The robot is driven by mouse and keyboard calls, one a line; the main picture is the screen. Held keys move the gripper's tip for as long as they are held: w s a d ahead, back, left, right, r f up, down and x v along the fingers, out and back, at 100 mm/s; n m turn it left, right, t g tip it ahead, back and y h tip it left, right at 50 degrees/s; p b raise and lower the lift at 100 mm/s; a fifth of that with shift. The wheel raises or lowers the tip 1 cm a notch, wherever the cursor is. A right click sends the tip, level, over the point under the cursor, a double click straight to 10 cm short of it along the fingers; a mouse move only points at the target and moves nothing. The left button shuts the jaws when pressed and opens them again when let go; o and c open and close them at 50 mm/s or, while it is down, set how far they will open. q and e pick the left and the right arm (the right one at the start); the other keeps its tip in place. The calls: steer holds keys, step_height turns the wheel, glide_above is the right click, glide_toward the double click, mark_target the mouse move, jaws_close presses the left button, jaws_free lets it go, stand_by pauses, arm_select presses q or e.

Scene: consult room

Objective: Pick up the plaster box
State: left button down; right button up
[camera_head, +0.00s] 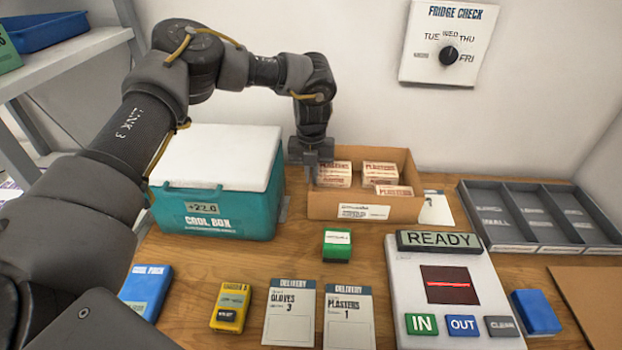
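Several small white plaster boxes with red lettering sit in an open brown carton (318,207) at the back of the table. One plaster box (337,176) is at the carton's left end, another plaster box (379,172) is near the middle, and a third plaster box (394,191) is in front of it to the right. My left gripper (311,176) points down at the carton's back left corner, beside the leftmost plaster box. Its fingers are small and dark, so I cannot tell whether they are open or touch that box. My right gripper is not in view.
A teal cool box (215,215) with a white lid stands left of the carton. A grey divided tray (545,248) is at the right. A READY scanner panel (402,285), a green block (337,244), a yellow device (230,306) and delivery cards (349,320) lie in front.

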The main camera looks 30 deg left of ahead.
arm_select(q)
steer(key=shift+w+a+f, duration=0.15)
steer(key=shift+w+f, duration=0.1)
steer(key=shift+f+p, duration=0.35)
steer(key=shift+p, duration=0.15)
step_height(320, 180, down, 2)
steer(key=shift+w+f+p, duration=0.1)
steer(key=shift+f+p, duration=0.05)
steer(key=shift+p, duration=0.35)
steer(key=shift+a+f, duration=0.1)
steer(key=shift+f, duration=0.25)
steer(key=c, duration=1.6)
jaws_free()
steer(key=shift+c, duration=0.2)
